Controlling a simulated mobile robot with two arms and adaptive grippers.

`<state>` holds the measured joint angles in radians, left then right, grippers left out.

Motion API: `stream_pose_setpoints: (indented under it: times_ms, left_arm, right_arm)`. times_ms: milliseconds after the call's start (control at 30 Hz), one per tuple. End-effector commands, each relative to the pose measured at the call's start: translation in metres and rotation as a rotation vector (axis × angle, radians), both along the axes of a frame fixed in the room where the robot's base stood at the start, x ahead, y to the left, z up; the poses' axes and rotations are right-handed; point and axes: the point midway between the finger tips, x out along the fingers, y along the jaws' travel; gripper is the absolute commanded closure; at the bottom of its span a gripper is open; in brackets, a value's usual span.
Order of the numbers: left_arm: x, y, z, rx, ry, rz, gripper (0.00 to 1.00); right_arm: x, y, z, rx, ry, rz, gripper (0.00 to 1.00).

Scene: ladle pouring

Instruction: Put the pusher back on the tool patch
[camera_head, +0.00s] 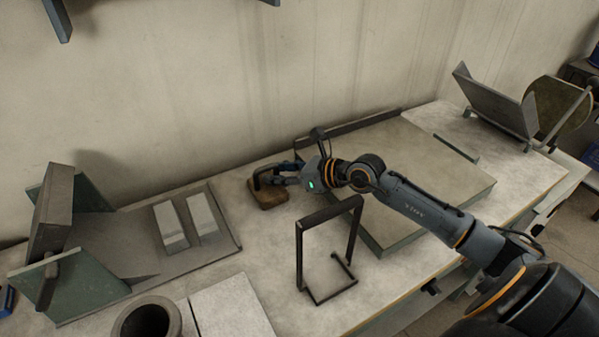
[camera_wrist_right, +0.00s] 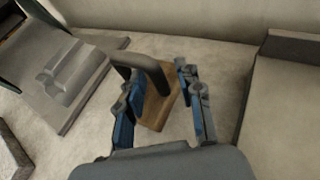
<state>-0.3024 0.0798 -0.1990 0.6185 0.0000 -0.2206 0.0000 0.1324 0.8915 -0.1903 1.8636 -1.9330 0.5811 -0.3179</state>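The pusher (camera_head: 268,193) is a brown wooden block with a dark bent bar handle. It rests on the pale worktop near the wall, left of the large grey-green slab. My right gripper (camera_head: 277,175) is at its handle. In the right wrist view, the wooden block (camera_wrist_right: 157,106) lies beyond my right gripper (camera_wrist_right: 156,82). The fingers are spread, with the dark handle (camera_wrist_right: 145,65) between them and gaps showing beside it. I cannot tell which area is the tool patch. My left gripper is not in view.
A dark upright frame (camera_head: 299,245) stands in front of my right arm. The grey-green slab (camera_head: 440,190) lies beneath that arm. A tray with two pale bars (camera_head: 170,226) is at left. A dark round pot (camera_head: 146,318) stands at the front left.

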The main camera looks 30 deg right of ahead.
Motion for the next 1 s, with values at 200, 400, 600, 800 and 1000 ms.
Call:
stream_pose_setpoints:
  times_ms: [200, 400, 600, 800, 1000]
  left_arm:
    - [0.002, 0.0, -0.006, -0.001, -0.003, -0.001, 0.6]
    - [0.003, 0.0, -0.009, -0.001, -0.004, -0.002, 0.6]
    - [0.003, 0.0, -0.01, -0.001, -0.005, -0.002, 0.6]
    - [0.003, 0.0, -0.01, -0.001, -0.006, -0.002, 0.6]
    - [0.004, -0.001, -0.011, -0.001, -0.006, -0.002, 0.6]
  right_arm:
    - [-0.03, -0.017, 0.01, -0.004, 0.003, 0.001, 0.64]
    - [-0.052, -0.03, 0.021, -0.002, 0.005, 0.0, 0.64]
    - [-0.07, -0.038, 0.031, -0.001, 0.004, 0.003, 0.64]
    - [-0.083, -0.046, 0.038, 0.001, 0.003, 0.001, 0.64]
    - [-0.088, -0.05, 0.042, 0.0, 0.0, 0.002, 0.64]
